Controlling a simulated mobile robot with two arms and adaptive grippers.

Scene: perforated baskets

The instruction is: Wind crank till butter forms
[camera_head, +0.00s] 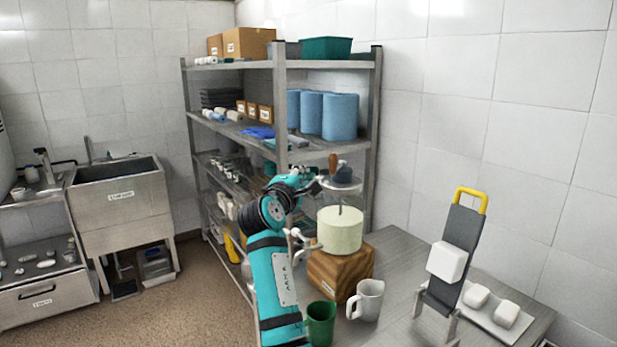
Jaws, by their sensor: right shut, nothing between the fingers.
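A butter churn stands on the table, with a pale cream drum (339,230) on a wooden block (343,272). Above the drum are a thin shaft and a grey top part (343,184). A brown upright knob (333,163), apparently the crank's handle, stands at the top. My right gripper (316,186) is at the left of the crank top, close to the knob. It looks shut with nothing held, and I cannot tell whether it touches the crank. The inside of the drum is hidden. My left gripper is out of view.
A green mug (321,322) and a white pitcher (367,299) stand in front of the block. A dark stand with a yellow handle (470,197) and a tray with white blocks (495,312) are at the right. A loaded shelf rack (279,110) rises behind.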

